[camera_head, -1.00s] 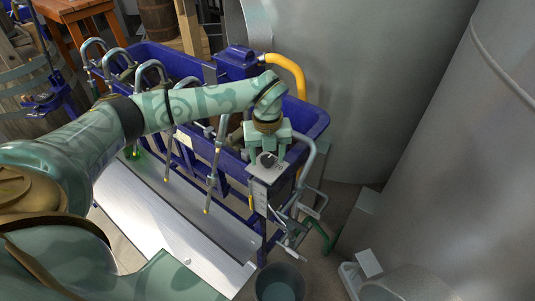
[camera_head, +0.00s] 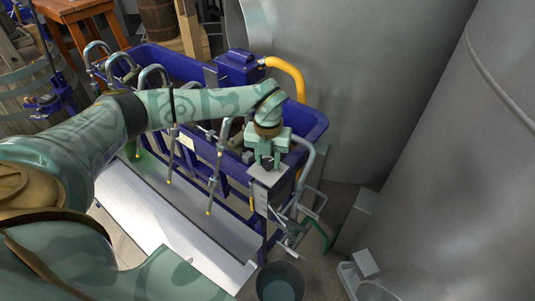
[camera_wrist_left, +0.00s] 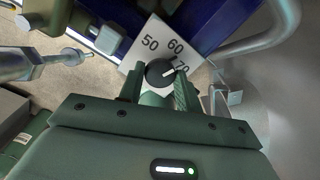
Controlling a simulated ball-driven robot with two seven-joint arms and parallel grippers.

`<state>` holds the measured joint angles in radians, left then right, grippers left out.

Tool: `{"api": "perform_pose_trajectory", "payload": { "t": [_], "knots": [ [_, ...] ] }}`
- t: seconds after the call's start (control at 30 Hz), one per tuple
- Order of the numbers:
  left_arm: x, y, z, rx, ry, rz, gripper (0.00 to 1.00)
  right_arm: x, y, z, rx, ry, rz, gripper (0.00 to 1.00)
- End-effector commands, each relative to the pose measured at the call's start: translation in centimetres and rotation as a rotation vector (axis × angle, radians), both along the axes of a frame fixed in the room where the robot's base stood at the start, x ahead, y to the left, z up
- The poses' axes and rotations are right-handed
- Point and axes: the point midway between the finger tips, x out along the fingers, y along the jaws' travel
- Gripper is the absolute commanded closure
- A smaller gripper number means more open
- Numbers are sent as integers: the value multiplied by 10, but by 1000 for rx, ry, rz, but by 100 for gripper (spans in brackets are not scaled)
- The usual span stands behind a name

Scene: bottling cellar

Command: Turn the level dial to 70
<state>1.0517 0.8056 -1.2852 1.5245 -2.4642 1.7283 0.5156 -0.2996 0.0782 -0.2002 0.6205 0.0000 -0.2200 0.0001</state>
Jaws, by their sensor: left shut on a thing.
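The level dial (camera_wrist_left: 160,73) is a dark round knob with a white pointer line on a pale plate (camera_wrist_left: 134,62) marked 50, 60 and 70. The pointer aims right and slightly up, at or close to the 70, which is partly covered by a finger. My left gripper (camera_wrist_left: 158,88) is shut on the dial, one finger on each side. In the head view my left gripper (camera_head: 267,163) points down onto the top of the small grey dial box (camera_head: 272,179), at the near right corner of the blue filler trough. The knob is mostly hidden there. My right gripper is not in view.
The blue trough (camera_head: 312,118) carries several bent metal filling spouts (camera_head: 218,165) close to my left arm. A yellow hose (camera_head: 290,75) arches behind the gripper. A bucket (camera_head: 280,282) stands on the floor below. Large steel tanks (camera_head: 455,150) rise at the right.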

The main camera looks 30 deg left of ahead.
Motion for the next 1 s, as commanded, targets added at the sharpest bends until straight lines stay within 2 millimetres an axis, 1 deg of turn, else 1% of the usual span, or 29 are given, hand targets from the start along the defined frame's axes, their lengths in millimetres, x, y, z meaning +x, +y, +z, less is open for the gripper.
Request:
{"api": "perform_pose_trajectory", "payload": {
  "t": [0.03, 0.2, 0.6, 0.8, 1.0],
  "knots": [
    [1, 0, 5, 0, -2, -40, 89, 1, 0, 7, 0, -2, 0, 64],
    [1, 0, 4, 1, -3, -202, 89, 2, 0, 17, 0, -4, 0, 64],
    [1, 0, 3, 1, -4, -528, 89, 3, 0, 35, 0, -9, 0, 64],
    [1, 0, 2, 0, -4, -628, 89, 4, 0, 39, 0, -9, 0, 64],
    [2, 0, 2, 1, -5, -680, 89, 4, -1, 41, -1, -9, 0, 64]
  ]
}}
